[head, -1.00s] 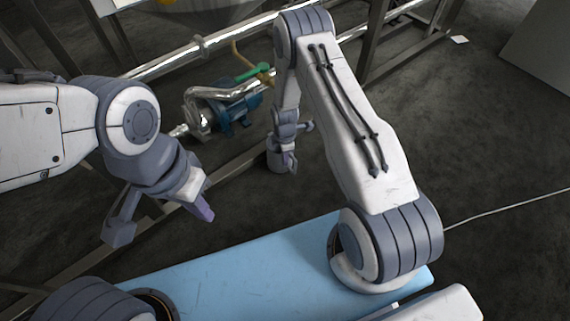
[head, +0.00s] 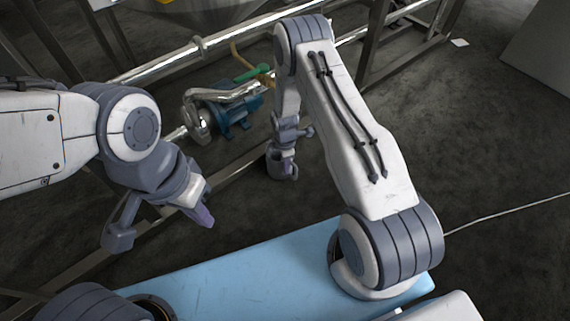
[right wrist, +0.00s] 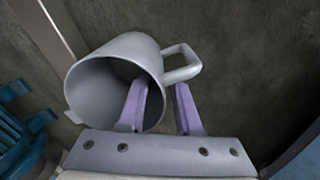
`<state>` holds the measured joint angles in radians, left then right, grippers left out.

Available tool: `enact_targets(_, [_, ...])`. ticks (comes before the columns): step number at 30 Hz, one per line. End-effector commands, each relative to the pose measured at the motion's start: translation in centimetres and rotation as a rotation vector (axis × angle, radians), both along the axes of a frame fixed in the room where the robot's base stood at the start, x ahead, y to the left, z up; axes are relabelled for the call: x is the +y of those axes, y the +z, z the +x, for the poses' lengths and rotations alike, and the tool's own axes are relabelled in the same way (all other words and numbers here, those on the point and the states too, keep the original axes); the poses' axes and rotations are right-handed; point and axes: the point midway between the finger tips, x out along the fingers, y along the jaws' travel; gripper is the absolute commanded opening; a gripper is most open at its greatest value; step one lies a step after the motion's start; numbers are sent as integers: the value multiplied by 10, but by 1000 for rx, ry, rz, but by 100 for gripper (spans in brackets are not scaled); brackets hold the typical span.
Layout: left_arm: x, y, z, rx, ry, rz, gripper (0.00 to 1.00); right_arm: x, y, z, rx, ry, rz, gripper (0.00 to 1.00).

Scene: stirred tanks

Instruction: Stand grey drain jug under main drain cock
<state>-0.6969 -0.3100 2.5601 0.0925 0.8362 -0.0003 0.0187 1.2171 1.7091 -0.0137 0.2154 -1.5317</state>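The grey drain jug (right wrist: 107,62) fills the upper middle of the right wrist view, its wide mouth towards the camera and its handle (right wrist: 184,66) to the right. One purple finger of my right gripper (right wrist: 161,88) reaches into the mouth; the other is outside, by the handle. The jug wall lies between them, with a gap showing. In the head view the jug (head: 274,163) stands on the floor, partly hidden by my right gripper (head: 289,160). My left gripper (head: 203,214) hangs empty; its finger gap is unclear. A green-handled valve (head: 251,73) sits on the pipework behind.
A blue pump (head: 236,112) with shiny pipes stands behind and left of the jug. A metal frame rail (head: 225,170) runs close to the jug's left. The tank bottom (head: 205,14) is at the top.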

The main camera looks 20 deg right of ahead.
Motion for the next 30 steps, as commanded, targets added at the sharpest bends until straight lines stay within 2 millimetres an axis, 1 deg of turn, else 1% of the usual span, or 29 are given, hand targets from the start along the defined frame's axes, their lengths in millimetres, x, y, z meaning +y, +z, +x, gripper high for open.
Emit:
enact_targets(1, [0, 8, 0, 0, 0, 0, 0, 0, 10, 0, -1, 0, 0, 33])
enact_targets(5, [0, 27, 0, 0, 0, 0, 0, 0, 35, 0, -1, 0, 0, 33])
enact_targets(9, [0, 48, 0, 0, 0, 0, 0, 0, 67, 0, -1, 0, 0, 33])
enact_targets(12, [0, 60, 0, 0, 0, 0, 0, 0, 86, 0, -1, 0, 0, 33])
enact_targets(15, [0, 70, 0, 0, 0, 0, 0, 0, 102, 0, -1, 0, 0, 33])
enact_targets(18, [0, 75, 0, 0, 0, 0, 0, 0, 112, 0, -1, 0, 0, 33])
enact_targets(21, [0, 78, 0, 0, 0, 0, 0, 0, 117, 0, 1, 0, 0, 33])
enact_targets(30, [0, 77, 0, 0, 0, 0, 0, 0, 118, 0, 1, 0, 0, 33])
